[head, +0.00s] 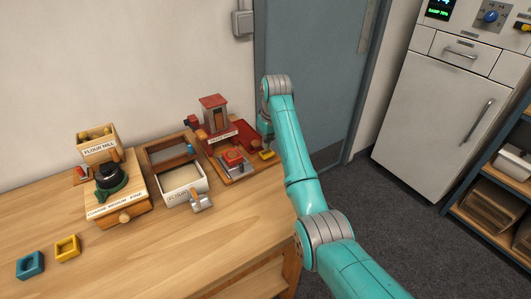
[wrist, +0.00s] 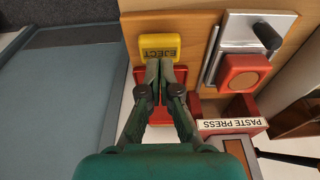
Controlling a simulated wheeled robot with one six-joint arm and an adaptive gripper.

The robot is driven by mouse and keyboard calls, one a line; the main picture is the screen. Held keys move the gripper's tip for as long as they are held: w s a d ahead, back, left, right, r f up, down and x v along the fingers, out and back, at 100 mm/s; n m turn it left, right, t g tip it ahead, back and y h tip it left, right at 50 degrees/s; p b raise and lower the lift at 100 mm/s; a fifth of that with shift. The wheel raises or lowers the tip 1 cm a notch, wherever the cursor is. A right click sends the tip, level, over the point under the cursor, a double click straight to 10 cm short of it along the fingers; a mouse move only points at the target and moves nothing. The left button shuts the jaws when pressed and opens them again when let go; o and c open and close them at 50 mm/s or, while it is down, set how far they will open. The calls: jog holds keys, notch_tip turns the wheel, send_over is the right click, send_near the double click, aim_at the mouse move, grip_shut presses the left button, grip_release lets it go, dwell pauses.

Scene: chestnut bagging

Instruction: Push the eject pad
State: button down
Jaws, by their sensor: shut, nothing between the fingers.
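The eject pad is a yellow block (wrist: 159,47) lettered EJECT, at the top of the wrist view, beside a red part of the paste press. In the head view the yellow pad (head: 267,155) shows at the press's right front corner. My gripper (wrist: 160,64) is shut and empty, its fingertips right at the pad's near edge in the picture. I cannot tell whether they touch it. In the head view my gripper (head: 267,142) points down over the pad, partly hidden by my arm. The paste press (head: 214,118) is red on a wooden base, with its label (wrist: 231,125) in the wrist view.
A flour box (head: 183,183) with a metal scoop (head: 201,203) stands left of the press. The flour mill (head: 98,142) is further left. The table's right edge is close to the press.

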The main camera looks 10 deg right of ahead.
jog(key=shift+f, duration=0.15)
jog(key=shift+s+x, duration=0.1)
jog(key=shift+x, duration=0.5)
jog(key=shift+s+x, duration=0.15)
jog(key=shift+x, duration=0.45)
jog(key=shift+d, duration=0.1)
jog(key=shift+w+a+v, duration=0.1)
jog(key=shift+w+v, duration=0.15)
jog(key=shift+v, duration=1.05)
jog(key=shift+w+a+v, duration=0.1)
jog(key=shift+w+v, duration=0.15)
jog(key=shift+v, duration=1.05)
jog(key=shift+w+a+v, duration=0.1)
jog(key=shift+w+v, duration=0.15)
jog(key=shift+v, duration=1.05)
